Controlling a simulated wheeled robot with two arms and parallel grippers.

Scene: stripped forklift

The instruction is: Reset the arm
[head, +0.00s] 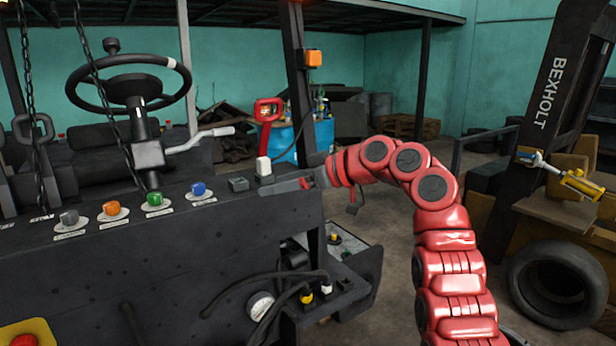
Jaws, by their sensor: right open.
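My right arm, red with dark round joints, rises from the bottom right and bends left to the forklift's console (130,240). My right gripper (312,182) is at the console's right end, beside a grey bar-like part (284,188). Its jaws are open and show small and edge-on, and I see nothing held between them. My left gripper is not in view.
Grey, orange, green and blue knobs line the console below a black steering wheel (128,84). A dark post (299,90) rises close behind my right gripper. Hoses and a gauge (261,305) sit below. A tire (556,283) lies at right.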

